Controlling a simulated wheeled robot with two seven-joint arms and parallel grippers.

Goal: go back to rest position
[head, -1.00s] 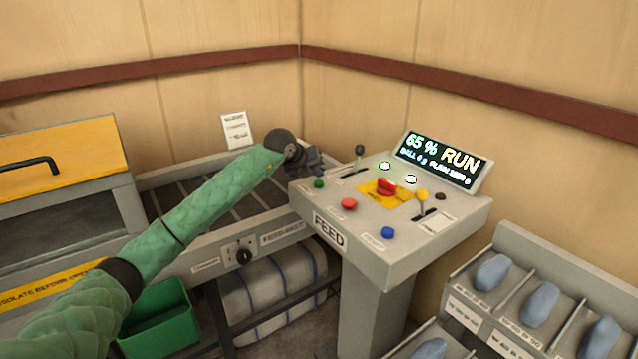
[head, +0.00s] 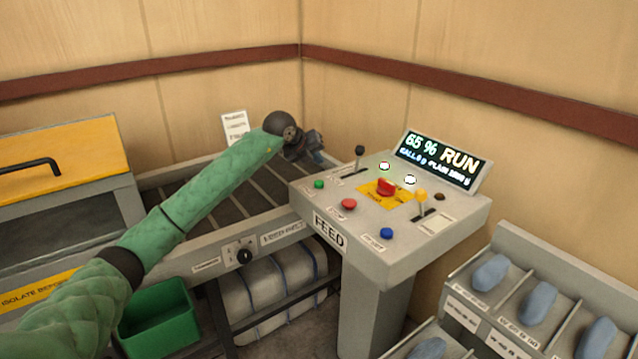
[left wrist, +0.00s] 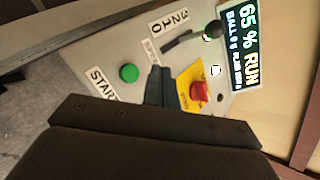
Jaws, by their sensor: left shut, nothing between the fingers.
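My left gripper (head: 312,157) is in the head view at the end of my green-sleeved arm. It is above the far end of the feed belt, beside the left edge of the FEED control panel (head: 450,238). In the left wrist view its fingers (left wrist: 162,88) are together and empty, pointing at the panel. They show between the green START button (left wrist: 129,73) and the red emergency button (left wrist: 200,92). The gripper looks clear of the panel. My right gripper is not in view.
The panel display (head: 441,160) reads 65 % RUN. Its black lever (head: 360,151) and yellow lever (head: 422,197) stand up from the top. A yellow-lidded machine (head: 70,150) is at left, a green bin (head: 158,318) below. A rack (head: 510,300) of blue-grey items is at lower right.

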